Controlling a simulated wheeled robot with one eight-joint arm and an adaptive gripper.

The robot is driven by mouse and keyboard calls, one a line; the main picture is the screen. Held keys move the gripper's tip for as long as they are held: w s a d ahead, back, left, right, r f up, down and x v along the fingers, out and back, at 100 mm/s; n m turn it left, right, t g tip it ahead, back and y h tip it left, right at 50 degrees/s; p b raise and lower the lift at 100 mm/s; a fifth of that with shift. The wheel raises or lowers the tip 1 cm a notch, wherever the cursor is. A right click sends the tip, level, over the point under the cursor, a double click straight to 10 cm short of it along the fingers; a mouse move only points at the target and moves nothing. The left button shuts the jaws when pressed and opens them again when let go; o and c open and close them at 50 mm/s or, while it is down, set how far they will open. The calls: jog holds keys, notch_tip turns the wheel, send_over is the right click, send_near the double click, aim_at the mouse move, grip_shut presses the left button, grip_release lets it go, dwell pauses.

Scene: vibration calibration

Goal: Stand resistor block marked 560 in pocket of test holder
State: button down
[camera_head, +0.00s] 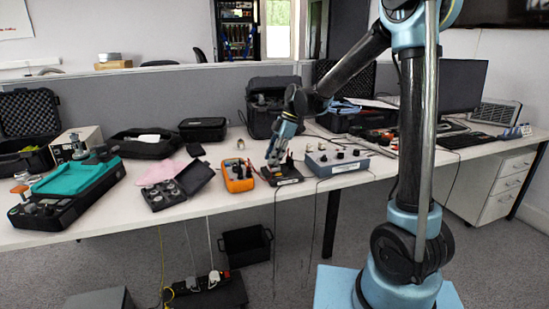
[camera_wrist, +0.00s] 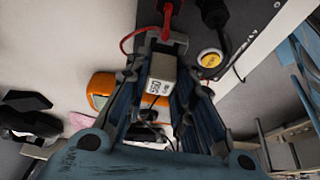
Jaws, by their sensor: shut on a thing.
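The pale resistor block (camera_wrist: 161,74) with dark "560" lettering is between the fingers of my gripper (camera_wrist: 164,88) in the wrist view. My gripper is shut on it. In the head view my gripper (camera_head: 273,160) points down over the dark test holder (camera_head: 288,178) on the table. The holder's dark plate (camera_wrist: 243,28) fills the top of the wrist view, with a red and a black plug. A grey bracket-like part (camera_wrist: 176,43) shows right beyond the block. I cannot tell whether the block is in the pocket, and the head view hides it.
An orange meter (camera_head: 238,176) stands just left of the holder; it also shows in the wrist view (camera_wrist: 101,88). A grey control box (camera_head: 336,161) is to the right. Red and black leads run close to the holder. A yellow round label (camera_wrist: 210,58) lies beside the plugs.

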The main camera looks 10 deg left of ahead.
jog(key=shift+f, duration=0.25)
jog(key=c, duration=1.3)
grip_release()
jog(key=shift+o, duration=0.3)
jog(key=o, duration=0.4)
jog(key=shift+c, duration=0.2)
jog(key=shift+r, duration=0.1)
jog(key=shift+r, duration=3.9)
jog(key=shift+d, duration=0.1)
